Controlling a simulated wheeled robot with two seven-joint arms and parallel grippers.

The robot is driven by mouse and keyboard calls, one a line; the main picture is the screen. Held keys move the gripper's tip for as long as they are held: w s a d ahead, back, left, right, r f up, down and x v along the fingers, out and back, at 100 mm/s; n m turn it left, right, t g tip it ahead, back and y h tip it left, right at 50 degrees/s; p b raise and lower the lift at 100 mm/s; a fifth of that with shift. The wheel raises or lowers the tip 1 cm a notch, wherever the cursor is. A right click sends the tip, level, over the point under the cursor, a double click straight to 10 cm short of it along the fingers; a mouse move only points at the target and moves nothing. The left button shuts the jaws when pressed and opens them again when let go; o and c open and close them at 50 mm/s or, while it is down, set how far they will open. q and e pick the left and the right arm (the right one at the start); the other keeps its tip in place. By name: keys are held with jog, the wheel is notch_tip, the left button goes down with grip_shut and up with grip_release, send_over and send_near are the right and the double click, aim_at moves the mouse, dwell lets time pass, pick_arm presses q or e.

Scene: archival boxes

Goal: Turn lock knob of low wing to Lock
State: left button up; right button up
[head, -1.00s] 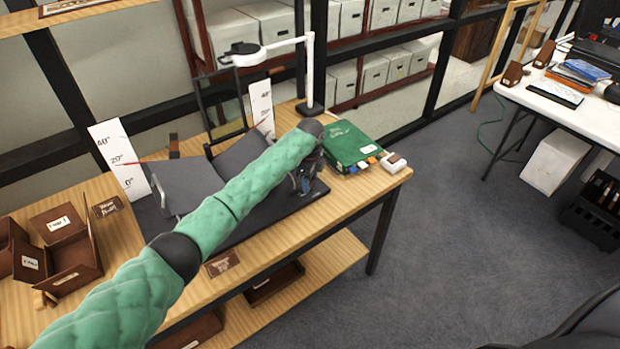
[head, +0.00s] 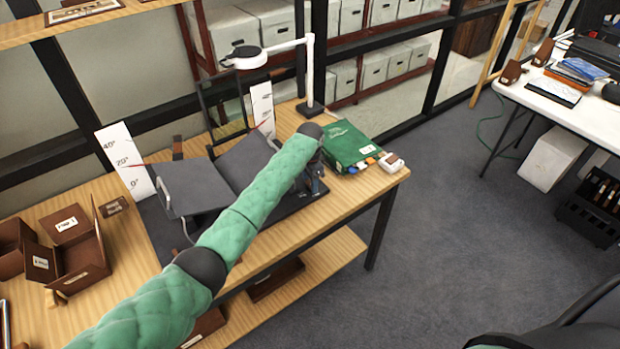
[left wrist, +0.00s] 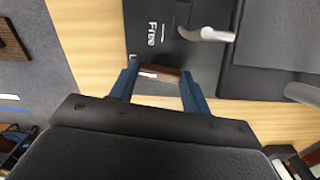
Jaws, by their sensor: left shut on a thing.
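A book cradle with two grey wings, a left wing (head: 192,184) and a right wing (head: 245,160), stands on a black base on the wooden table. In the left wrist view the black base (left wrist: 155,12) carries the white word "Free"; a second word is mostly hidden. A small brown knob (left wrist: 160,74) with a white mark sits between the blue fingertips of my left gripper (left wrist: 158,82), which is shut on it. In the head view my left gripper (head: 312,184) is at the cradle's right end, partly hidden by my green arm. My right gripper is out of view.
Two white angle gauges (head: 126,160) (head: 263,108) stand by the wings. A green book (head: 348,145) and a white lamp (head: 309,70) are at the table's right end. Brown boxes (head: 75,255) sit at left.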

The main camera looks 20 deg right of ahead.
pick_arm(q)
jog(key=shift+r+n+p, duration=0.15)
jog(key=shift+n+p, duration=0.2)
jog(key=shift+n, duration=0.65)
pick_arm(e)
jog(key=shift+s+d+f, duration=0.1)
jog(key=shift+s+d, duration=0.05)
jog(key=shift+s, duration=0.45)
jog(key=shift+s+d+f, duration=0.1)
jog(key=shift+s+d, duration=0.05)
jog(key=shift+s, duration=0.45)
pick_arm(q)
jog(key=shift+o, duration=0.2)
jog(key=shift+w, duration=0.1)
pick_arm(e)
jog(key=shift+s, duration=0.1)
pick_arm(q)
jog(key=shift+c, duration=0.2)
jog(key=o, duration=1)
jog(key=shift+c, duration=0.2)
jog(key=shift+o, duration=0.2)
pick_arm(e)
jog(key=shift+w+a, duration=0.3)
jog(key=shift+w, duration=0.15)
